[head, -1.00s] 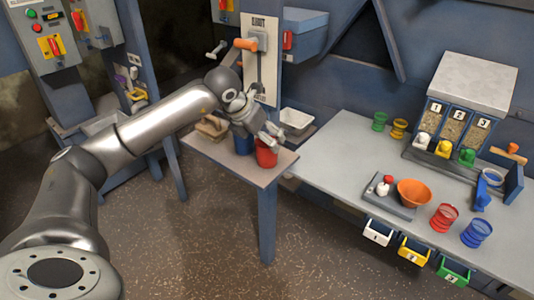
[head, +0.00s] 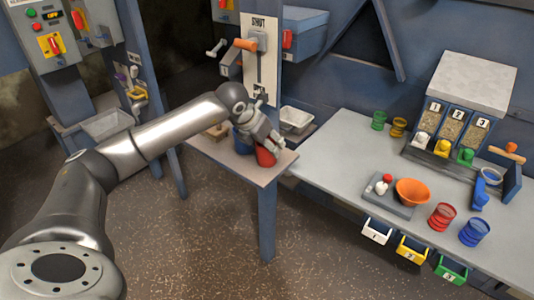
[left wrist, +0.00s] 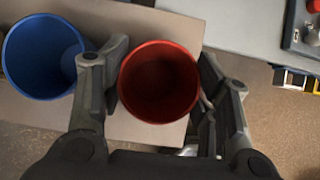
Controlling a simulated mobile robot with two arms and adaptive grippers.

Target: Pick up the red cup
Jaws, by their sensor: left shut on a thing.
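The red cup (head: 264,157) stands upright near the front right corner of the small side table. In the left wrist view the red cup (left wrist: 159,82) is seen from above, open and empty, between my two fingers. My left gripper (head: 268,143) is shut on it, and the gripper (left wrist: 160,85) has one finger on each side of the cup. The gripper and wrist cover much of the cup in the head view. My right gripper is not in view.
A blue cup (left wrist: 42,56) stands just left of the red cup, close to my left finger. The small table (head: 257,178) ends right in front of the cup. The long grey bench (head: 335,160) at the right holds an orange bowl (head: 412,191) and several coloured spools.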

